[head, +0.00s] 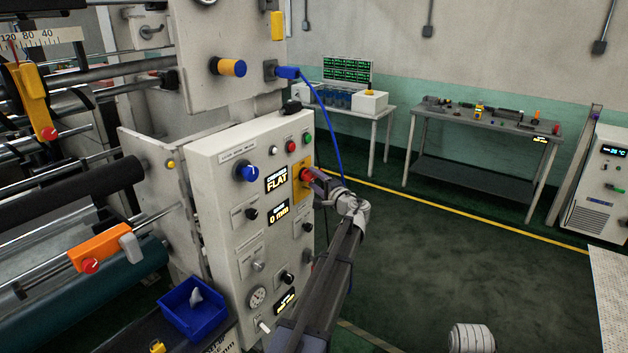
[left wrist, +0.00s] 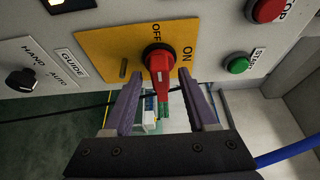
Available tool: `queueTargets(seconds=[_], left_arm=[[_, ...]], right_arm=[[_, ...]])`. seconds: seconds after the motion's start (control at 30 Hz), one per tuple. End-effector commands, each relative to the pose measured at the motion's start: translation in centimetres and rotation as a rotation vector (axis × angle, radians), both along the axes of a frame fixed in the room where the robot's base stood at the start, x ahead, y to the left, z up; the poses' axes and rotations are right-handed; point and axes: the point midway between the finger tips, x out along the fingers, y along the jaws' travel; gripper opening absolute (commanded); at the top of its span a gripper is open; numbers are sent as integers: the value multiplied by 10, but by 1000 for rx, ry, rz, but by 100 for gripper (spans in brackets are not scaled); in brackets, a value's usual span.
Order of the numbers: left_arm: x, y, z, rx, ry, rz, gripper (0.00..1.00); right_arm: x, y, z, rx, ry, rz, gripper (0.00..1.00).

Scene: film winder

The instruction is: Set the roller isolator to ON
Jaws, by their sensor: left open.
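The roller isolator is a red rotary handle (head: 304,175) on a yellow plate (head: 297,194) at the right edge of the control panel. In the left wrist view the red handle (left wrist: 160,66) stands between my open fingers. The yellow plate (left wrist: 105,50) carries OFF above the handle and ON to its right. The handle's grip extends downward in that view, with a pale mark on it; its exact setting is unclear. My left gripper (head: 313,180) is open around the handle, with a gap on each side (left wrist: 160,92). My right gripper is not in view.
The cream control panel (head: 222,215) has a blue knob (head: 247,173), black selectors and lit displays. A green START button (left wrist: 237,65) and a red stop button (left wrist: 266,10) sit near the isolator. A blue cable (head: 330,120) hangs behind. Open floor (head: 440,260) lies to the right.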

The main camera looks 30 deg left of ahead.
Motion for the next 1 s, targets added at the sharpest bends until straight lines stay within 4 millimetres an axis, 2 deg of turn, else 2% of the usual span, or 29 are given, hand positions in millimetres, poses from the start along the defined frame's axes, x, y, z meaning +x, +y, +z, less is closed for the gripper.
queueTargets(seconds=[0.1,0.3,0.8,1.0], left_arm=[[3,6,0,0,0,1,57],[3,6,0,0,0,0,57],[3,6,0,0,0,0,1],[2,6,0,-1,0,0,0]], right_arm=[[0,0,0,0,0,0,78],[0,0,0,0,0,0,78],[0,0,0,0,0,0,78],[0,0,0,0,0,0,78]])
